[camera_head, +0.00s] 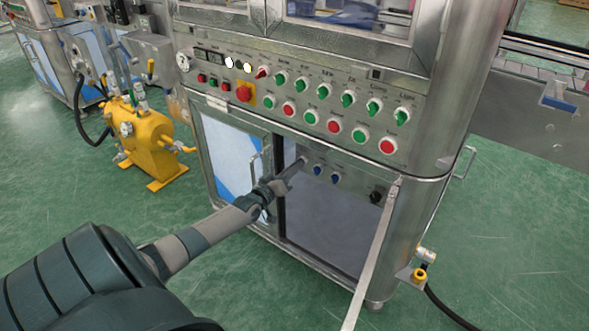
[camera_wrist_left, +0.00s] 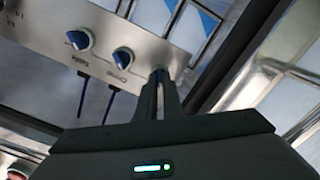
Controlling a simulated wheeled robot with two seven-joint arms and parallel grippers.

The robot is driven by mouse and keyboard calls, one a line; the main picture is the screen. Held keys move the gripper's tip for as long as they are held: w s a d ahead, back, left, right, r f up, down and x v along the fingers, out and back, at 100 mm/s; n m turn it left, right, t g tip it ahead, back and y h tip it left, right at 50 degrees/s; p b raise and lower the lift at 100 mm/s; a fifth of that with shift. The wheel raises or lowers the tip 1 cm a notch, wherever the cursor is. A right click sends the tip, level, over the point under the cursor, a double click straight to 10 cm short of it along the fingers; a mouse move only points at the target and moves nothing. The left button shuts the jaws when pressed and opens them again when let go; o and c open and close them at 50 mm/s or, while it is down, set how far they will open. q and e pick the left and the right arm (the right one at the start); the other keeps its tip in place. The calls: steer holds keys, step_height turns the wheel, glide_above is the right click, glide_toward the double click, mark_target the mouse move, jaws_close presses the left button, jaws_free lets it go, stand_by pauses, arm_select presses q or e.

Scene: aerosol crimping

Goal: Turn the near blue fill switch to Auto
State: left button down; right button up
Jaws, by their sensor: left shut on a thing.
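The small control panel (camera_wrist_left: 100,30) inside the open lower cabinet bay carries a row of blue switches. Two blue switches show beside my left gripper in the head view, the closer one (camera_head: 317,170) and the farther one (camera_head: 336,178). Both also show in the wrist view, the closer (camera_wrist_left: 123,58) and the farther (camera_wrist_left: 79,40). My left gripper (camera_head: 299,163) reaches the panel at the left end of this row. Its fingers (camera_wrist_left: 160,74) are closed together at the panel, on what appears to be the near blue fill switch, which they hide. My right gripper is not in view.
A black knob (camera_head: 376,197) is at the panel's right end. Above is a sloped console (camera_head: 300,95) with several green and red buttons and switches. An open door (camera_head: 372,255) stands out at the bay's right. A yellow pump (camera_head: 150,140) stands on the floor at left.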

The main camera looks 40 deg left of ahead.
arm_select(q)
steer(key=shift+n, duration=1)
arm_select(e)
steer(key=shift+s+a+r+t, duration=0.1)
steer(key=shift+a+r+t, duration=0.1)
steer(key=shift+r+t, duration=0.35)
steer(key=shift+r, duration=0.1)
arm_select(q)
steer(key=c, duration=1.9)
jaws_free()
steer(key=shift+s, duration=0.1)
